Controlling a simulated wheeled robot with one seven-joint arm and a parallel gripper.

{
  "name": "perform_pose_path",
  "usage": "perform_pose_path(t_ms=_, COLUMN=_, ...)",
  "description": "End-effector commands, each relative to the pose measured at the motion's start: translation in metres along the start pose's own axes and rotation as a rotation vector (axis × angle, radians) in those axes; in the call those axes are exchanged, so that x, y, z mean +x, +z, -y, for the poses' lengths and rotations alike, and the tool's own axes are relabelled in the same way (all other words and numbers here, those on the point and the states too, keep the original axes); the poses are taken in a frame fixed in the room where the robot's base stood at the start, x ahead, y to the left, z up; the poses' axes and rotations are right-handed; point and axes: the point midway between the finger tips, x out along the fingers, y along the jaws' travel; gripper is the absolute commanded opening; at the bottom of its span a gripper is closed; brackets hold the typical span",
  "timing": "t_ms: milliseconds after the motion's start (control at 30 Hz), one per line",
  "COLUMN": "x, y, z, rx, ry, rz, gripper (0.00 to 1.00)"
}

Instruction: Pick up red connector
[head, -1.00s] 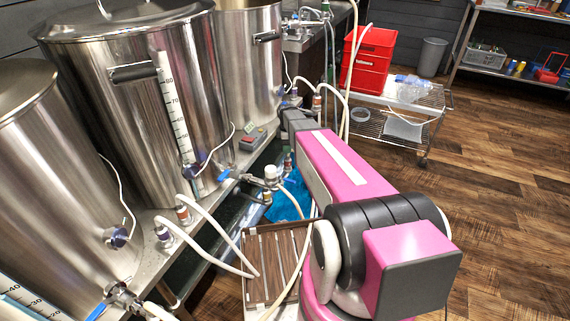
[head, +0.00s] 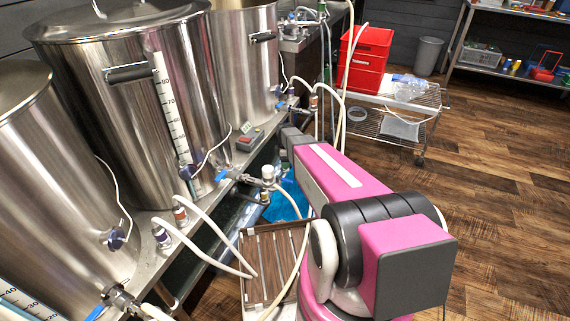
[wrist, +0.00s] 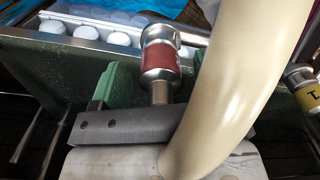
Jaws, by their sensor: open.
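The red connector (wrist: 161,62) is a metal fitting with a red band, large in the wrist view. It stands upright just beyond my gripper's dark palm bar. My gripper (wrist: 150,85) is open; one green finger shows to the left of the connector, and the other side is largely hidden by a thick cream hose (wrist: 235,85). Whether the fingers straddle the connector, I cannot tell. In the head view my pink arm reaches forward beside the kettles, and its far end hides the gripper's tips. A small reddish-banded fitting (head: 313,102) shows beyond it; I cannot tell if it is the same one.
A yellow-banded connector (wrist: 300,80) is at the right of the wrist view. Steel kettles (head: 130,110) line the left, with hoses and valves in front. A red crate (head: 363,65) stands on a wire cart (head: 385,125). The wooden floor at right is clear.

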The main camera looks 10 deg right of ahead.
Motion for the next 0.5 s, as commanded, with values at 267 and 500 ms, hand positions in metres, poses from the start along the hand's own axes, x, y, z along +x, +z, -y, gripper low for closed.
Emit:
perform_pose_path(t_ms=267, x=-0.0003, y=-0.0001, z=0.0002, rx=0.000, ry=0.000, rz=0.000, gripper=0.12)
perform_pose_path(t_ms=500, x=-0.0007, y=-0.0001, z=0.0003, rx=0.000, ry=0.000, rz=0.000, gripper=0.11)
